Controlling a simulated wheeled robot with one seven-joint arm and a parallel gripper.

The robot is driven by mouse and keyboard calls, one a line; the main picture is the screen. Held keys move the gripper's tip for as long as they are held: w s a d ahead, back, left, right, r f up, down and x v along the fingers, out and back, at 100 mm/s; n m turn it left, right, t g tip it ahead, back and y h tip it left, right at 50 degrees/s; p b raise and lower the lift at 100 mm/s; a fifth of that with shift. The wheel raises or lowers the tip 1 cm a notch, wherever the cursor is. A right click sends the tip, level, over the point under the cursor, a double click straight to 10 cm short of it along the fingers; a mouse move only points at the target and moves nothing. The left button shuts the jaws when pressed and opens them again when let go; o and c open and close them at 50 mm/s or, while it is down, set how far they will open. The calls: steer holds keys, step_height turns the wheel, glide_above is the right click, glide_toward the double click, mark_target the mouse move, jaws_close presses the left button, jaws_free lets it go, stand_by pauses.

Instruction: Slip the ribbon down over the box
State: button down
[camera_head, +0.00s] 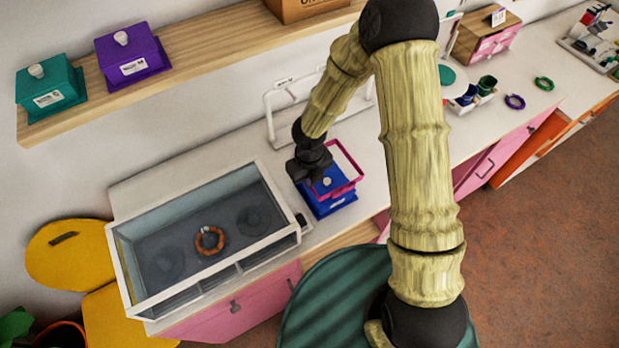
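A blue box (334,207) with a pale knob on its lid stands on the white counter, right of the glass-sided case. The ribbon (349,158), a stiff magenta rectangular loop, appears raised at the level of the lid or above it. It shows around the knob and reaches past the box toward the back right. My dark gripper (312,176) is over the box's left side, at the ribbon's left edge. It appears shut on the ribbon there. The fingertips and that part of the ribbon are hard to make out, and the gripper hides part of the lid.
The white-framed case (222,274) with an orange bead ring stands close on the left. A white rack (270,118) is behind the box. A wooden shelf (215,62) above holds teal and purple boxes. Cups and rings lie farther right. A green round seat (335,300) stands in front.

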steer(key=shift+f+b, duration=1.95)
steer(key=shift+f, duration=0.1)
steer(key=shift+s+f+b, duration=0.1)
steer(key=shift+f+b, duration=0.75)
steer(key=shift+f, duration=0.5)
steer(key=shift+p, duration=0.4)
steer(key=shift+f, duration=0.3)
steer(key=c, duration=1.6)
jaws_free()
steer(key=shift+o, duration=0.4)
steer(key=o, duration=0.3)
